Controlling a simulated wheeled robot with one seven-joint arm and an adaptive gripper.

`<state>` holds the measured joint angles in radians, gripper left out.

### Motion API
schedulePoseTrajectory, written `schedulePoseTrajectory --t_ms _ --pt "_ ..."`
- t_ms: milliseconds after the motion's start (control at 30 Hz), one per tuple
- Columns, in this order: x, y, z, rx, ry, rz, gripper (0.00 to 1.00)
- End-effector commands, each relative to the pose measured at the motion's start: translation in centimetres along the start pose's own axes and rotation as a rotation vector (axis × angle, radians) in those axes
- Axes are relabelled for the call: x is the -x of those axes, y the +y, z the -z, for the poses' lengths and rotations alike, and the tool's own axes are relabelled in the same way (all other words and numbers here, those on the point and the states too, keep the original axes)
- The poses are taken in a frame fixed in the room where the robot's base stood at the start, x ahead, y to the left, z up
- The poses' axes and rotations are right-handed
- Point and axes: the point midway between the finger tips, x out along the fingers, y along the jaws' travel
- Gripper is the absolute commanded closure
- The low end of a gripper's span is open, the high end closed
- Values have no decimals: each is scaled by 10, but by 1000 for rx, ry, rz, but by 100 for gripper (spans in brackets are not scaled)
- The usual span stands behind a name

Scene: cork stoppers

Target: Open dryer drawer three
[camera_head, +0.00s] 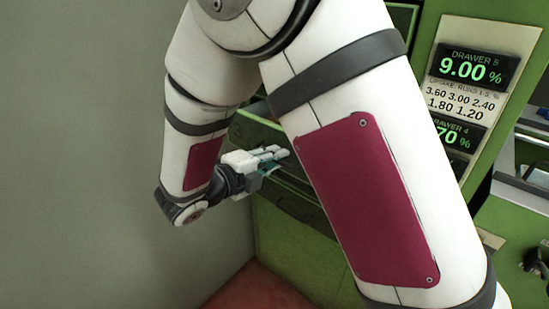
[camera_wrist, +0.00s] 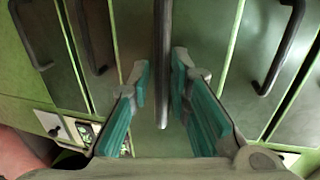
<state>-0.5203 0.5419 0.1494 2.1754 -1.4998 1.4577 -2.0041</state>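My gripper (camera_head: 275,156) reaches to the front of the green dryer (camera_head: 283,262), partly behind my own arm in the head view. In the wrist view my gripper (camera_wrist: 160,74) is open, with its teal pads on either side of a dark bar handle (camera_wrist: 162,45). The handle's drawer front (camera_wrist: 205,30) looks closed.
Neighbouring drawers have dark handles at the left (camera_wrist: 95,40) and right (camera_wrist: 280,50) in the wrist view. A display panel (camera_head: 474,66) shows drawer readings at the right of the head view. A grey wall (camera_head: 80,150) stands at the left, with reddish floor (camera_head: 255,290) below.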

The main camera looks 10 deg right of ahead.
Motion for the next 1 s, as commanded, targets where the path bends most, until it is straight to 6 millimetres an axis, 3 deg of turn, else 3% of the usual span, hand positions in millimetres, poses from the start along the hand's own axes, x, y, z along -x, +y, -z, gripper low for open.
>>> schedulePoseTrajectory --t_ms 333,800,1000 --pt "10 -1 0 -1 -1 1 82" --pt "98 0 -1 -1 -3 0 82" --pt "117 0 0 -1 0 0 82"
